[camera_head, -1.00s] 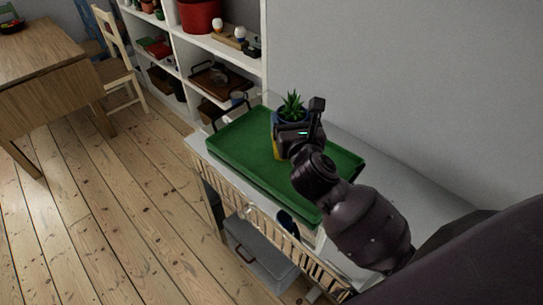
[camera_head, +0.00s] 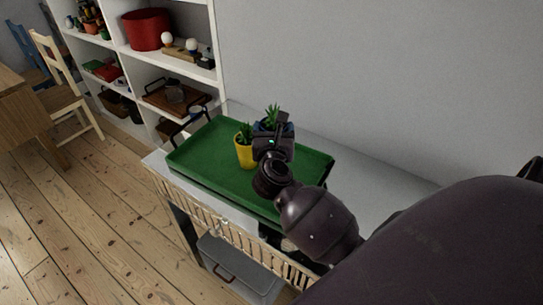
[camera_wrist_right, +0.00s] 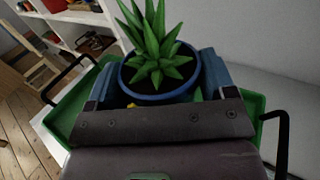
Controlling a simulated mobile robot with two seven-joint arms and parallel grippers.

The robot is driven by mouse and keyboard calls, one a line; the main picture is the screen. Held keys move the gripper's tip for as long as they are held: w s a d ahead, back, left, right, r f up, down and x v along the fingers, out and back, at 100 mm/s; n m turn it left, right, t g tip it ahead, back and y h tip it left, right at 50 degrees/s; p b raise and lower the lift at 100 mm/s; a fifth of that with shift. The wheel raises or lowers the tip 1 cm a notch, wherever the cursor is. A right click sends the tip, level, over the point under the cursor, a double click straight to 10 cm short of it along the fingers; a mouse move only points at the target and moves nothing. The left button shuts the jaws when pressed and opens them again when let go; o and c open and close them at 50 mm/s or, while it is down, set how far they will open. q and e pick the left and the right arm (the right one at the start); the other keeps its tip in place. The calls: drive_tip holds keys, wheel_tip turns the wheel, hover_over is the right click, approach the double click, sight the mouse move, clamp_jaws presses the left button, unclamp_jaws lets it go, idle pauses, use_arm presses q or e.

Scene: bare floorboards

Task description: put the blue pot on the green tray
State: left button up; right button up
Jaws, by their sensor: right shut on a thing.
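The blue pot (camera_head: 261,127) with a spiky green plant is in my right gripper (camera_head: 273,130), over the back part of the green tray (camera_head: 205,165). In the right wrist view the blue pot (camera_wrist_right: 160,97) sits upright between the two fingers of my right gripper (camera_wrist_right: 155,82), which is shut on it. The green tray (camera_wrist_right: 72,110) shows on both sides below. The gripper hides the pot's base, so I cannot tell whether it touches the tray. My left gripper is not in view.
A yellow pot (camera_head: 245,152) with a plant stands on the tray, close left of the blue pot. The tray lies on a white-topped table (camera_head: 355,178) against the wall. White shelves (camera_head: 215,85) stand at the back left. The tray's left part is clear.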

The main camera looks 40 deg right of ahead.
drive_tip(key=shift+f+b, duration=0.9)
drive_tip(key=shift+f, duration=3.2)
drive_tip(key=shift+f, duration=0.1)
drive_tip(key=shift+f, duration=0.1)
drive_tip(key=o, duration=0.9)
drive_tip(key=shift+r, duration=0.25)
drive_tip(key=v, duration=1.2)
drive_tip(key=shift+a+f, duration=0.1)
